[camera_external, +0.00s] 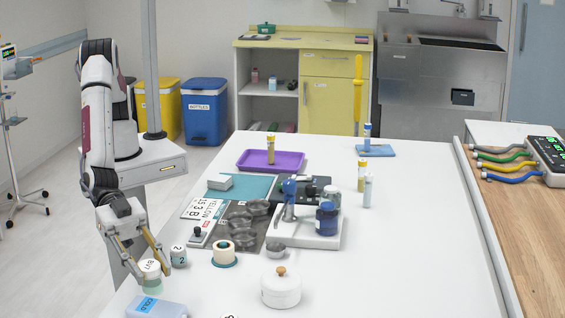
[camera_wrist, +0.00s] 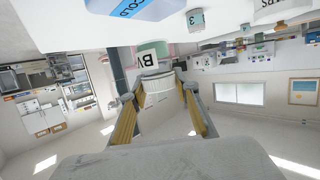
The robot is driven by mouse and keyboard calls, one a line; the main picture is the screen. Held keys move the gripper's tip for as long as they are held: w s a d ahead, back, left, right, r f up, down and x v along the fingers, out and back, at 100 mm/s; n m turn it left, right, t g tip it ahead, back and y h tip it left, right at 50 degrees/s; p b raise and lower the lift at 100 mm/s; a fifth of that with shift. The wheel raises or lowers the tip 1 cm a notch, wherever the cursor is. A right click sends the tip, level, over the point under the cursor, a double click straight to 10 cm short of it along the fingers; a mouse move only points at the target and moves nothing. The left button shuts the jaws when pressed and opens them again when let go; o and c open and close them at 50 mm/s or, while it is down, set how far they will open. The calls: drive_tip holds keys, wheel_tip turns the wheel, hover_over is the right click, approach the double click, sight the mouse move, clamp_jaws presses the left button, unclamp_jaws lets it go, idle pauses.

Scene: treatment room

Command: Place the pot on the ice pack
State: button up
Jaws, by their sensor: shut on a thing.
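My gripper (camera_external: 152,276) is at the near left of the white table, with its fingers shut on a small pot with a white top (camera_external: 150,266), a dark-lettered label and a pale green lower part. In the wrist view the pot (camera_wrist: 155,84) sits between the yellow-sided fingers, its label partly readable. The ice pack (camera_external: 145,304), pale blue with a blue COLD label, lies flat on the table just in front of the pot. It also shows in the wrist view (camera_wrist: 150,8), cut by the top edge. I cannot tell whether the pot touches the table.
A small numbered jar (camera_external: 179,255) stands close right of my gripper.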

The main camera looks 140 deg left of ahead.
sight(150, 280)
drive_tip(key=shift+f, duration=1.85)
drive_tip(key=shift+f, duration=0.15)
drive_tip(key=o, duration=1.1)
drive_tip(key=shift+s+r, duration=0.15)
drive_tip(key=shift+r, duration=0.05)
drive_tip(key=v, duration=1.1)
drive_tip(key=shift+s, duration=0.35)
drive_tip(key=shift+d+r, duration=0.1)
drive_tip(key=shift+r, duration=0.15)
